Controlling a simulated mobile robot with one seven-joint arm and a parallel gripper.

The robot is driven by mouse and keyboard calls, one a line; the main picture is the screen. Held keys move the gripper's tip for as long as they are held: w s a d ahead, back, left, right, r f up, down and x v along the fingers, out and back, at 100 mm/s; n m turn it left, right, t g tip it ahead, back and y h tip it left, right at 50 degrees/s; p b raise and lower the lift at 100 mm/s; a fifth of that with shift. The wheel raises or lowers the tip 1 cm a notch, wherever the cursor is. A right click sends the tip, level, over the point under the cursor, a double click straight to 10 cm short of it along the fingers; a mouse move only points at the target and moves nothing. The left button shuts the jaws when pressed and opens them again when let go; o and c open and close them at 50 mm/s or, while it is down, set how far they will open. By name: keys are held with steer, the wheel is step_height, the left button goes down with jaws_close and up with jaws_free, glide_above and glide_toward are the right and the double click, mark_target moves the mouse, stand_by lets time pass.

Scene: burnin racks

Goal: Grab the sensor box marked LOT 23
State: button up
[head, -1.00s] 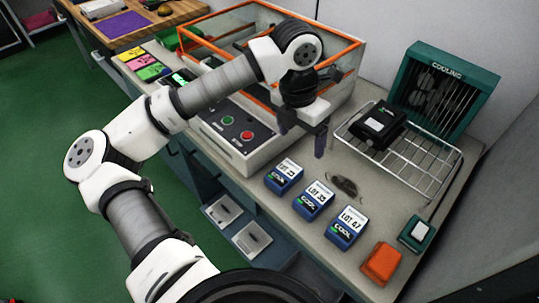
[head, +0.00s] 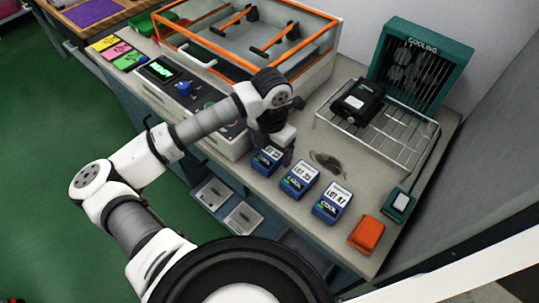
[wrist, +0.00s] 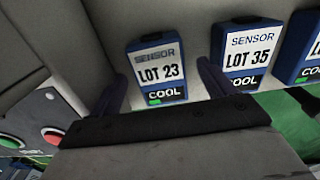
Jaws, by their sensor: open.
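The blue sensor box marked LOT 23 (wrist: 157,72) has a white label and a "COOL" mark with a green patch. It stands on the bench as the leftmost of three boxes, and in the head view (head: 265,161) my arm partly hides it. My gripper (wrist: 163,80) is open and empty, with one finger on each side of the LOT 23 box in the wrist view. In the head view my gripper (head: 272,150) is low over that box. I cannot tell whether the fingers touch it.
The LOT 35 box (head: 299,180) and LOT 47 box (head: 332,203) stand in a row to the right. A dark cable-like item (head: 328,161) lies behind them. A wire rack (head: 408,142), cooling unit (head: 422,68), orange block (head: 366,235) and button panel (head: 226,132) surround them.

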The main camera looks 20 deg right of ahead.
steer(key=shift+f, duration=0.95)
steer(key=c, duration=1.2)
steer(key=shift+o, duration=0.2)
steer(key=shift+r, duration=0.1)
